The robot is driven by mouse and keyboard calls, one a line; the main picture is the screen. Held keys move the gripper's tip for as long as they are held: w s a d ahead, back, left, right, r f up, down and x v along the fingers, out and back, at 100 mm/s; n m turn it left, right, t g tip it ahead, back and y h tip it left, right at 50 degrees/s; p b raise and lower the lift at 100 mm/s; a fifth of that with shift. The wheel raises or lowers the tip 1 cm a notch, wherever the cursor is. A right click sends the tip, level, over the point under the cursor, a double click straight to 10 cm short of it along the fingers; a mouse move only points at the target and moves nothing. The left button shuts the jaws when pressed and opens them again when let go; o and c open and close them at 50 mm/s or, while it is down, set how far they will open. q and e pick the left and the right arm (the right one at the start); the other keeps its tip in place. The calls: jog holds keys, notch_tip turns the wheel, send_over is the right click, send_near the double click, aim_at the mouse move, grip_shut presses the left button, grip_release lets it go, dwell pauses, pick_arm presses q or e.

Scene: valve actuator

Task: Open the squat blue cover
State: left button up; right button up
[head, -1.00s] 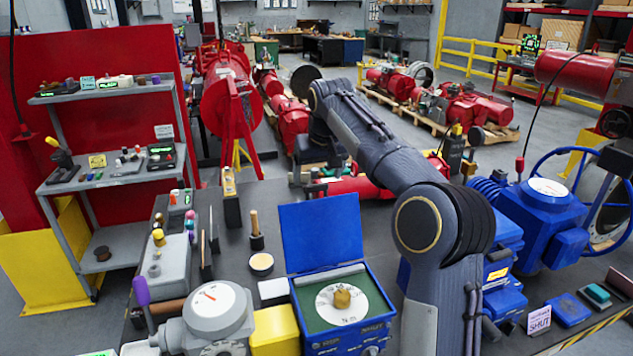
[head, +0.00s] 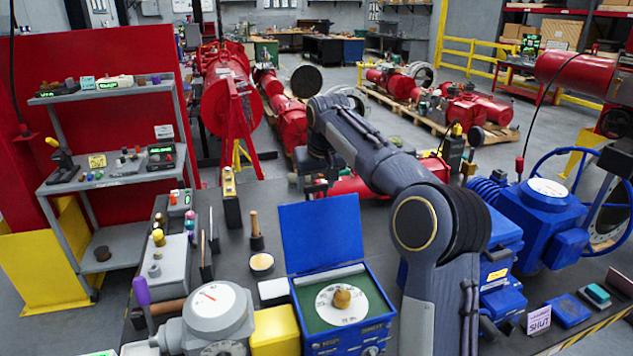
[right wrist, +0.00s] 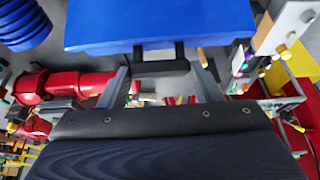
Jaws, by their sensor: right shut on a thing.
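The blue cover (head: 320,232) stands raised, close to upright, at the back of a blue box with a green panel (head: 312,318) and a round brass knob (head: 342,298). In the right wrist view the cover shows as a wide blue slab (right wrist: 160,22) with a dark handle at its edge. My right gripper (right wrist: 160,68) is shut on this handle. In the head view my right arm reaches over the bench and bends down behind the cover's top edge; the fingertips are hard to make out there. My left gripper is not in view.
A grey gauge housing (head: 215,312) and a yellow block (head: 275,330) stand left of the box. A blue actuator with a handwheel (head: 545,205) stands to the right. Small items, such as a wooden-handled stamp (head: 256,232), stand left of the cover.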

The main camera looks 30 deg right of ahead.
jog(key=shift+c, duration=0.5)
jog(key=s+t+b, duration=0.1)
jog(key=b, duration=0.1)
jog(key=s+r+t+b, duration=0.1)
jog(key=s+b, duration=0.1)
jog(key=b, duration=0.1)
jog(key=s+a+t+b, duration=0.1)
jog(key=s+b, duration=0.1)
jog(key=b, duration=0.1)
jog(key=shift+a+r+h, duration=0.1)
jog(key=shift+r+h, duration=0.2)
jog(key=shift+r, duration=0.1)
jog(key=o, duration=1.4)
jog(key=shift+v, duration=3.8)
